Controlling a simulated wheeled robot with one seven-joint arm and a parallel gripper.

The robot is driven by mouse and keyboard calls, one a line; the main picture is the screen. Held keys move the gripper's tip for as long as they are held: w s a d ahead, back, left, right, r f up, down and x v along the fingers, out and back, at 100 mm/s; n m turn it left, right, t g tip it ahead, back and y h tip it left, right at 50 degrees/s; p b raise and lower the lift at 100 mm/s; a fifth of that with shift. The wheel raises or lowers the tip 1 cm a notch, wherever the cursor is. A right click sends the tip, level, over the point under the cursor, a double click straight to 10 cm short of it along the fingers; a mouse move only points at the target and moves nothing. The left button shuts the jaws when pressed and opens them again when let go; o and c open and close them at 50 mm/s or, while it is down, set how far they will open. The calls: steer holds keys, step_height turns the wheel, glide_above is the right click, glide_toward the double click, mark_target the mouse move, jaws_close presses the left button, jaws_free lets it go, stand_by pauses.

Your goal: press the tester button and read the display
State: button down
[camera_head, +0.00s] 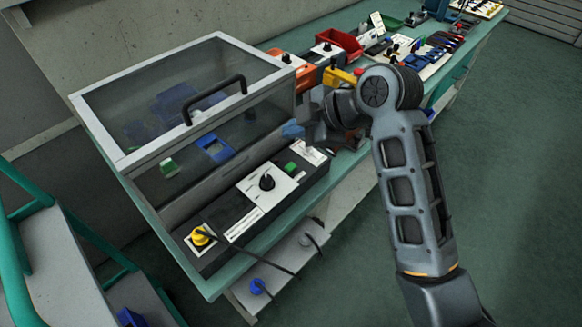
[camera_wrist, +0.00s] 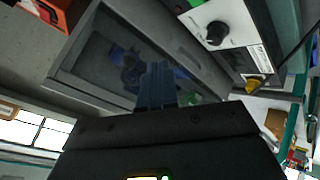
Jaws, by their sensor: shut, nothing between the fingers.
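The tester is a dark panel (camera_head: 220,222) along the front of a bench. It bears a black knob (camera_head: 267,182) on a white plate, a green button (camera_head: 291,167) and a yellow connector (camera_head: 200,236). In the wrist view the knob (camera_wrist: 217,33) and the yellow connector (camera_wrist: 253,83) show at upper right. My gripper (camera_head: 292,130) has its bluish fingers together, empty, above and behind the green button, apart from it. The fingers also show in the wrist view (camera_wrist: 157,86). I cannot make out a display or any reading.
A clear-lidded box (camera_head: 190,95) with a black handle (camera_head: 214,98) stands behind the panel, its lid down. A red bin (camera_head: 340,43) and orange blocks stand at the back. A black cable crosses the panel's front. A blue plug (camera_head: 257,286) is below. Floor at right is clear.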

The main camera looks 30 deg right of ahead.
steer(key=b, duration=0.4)
glide_above(294, 168)
step_height(294, 168, down, 5)
steer(key=shift+f, duration=0.1)
steer(key=shift+f+b, duration=0.65)
steer(key=shift+f, duration=0.45)
stand_by(0.8)
steer(key=shift+f, duration=0.4)
steer(key=shift+f+b, duration=0.35)
steer(key=shift+f, duration=0.1)
stand_by(0.6)
steer(key=shift+r, duration=0.15)
steer(key=shift+r+p, duration=0.75)
steer(key=shift+p, duration=0.1)
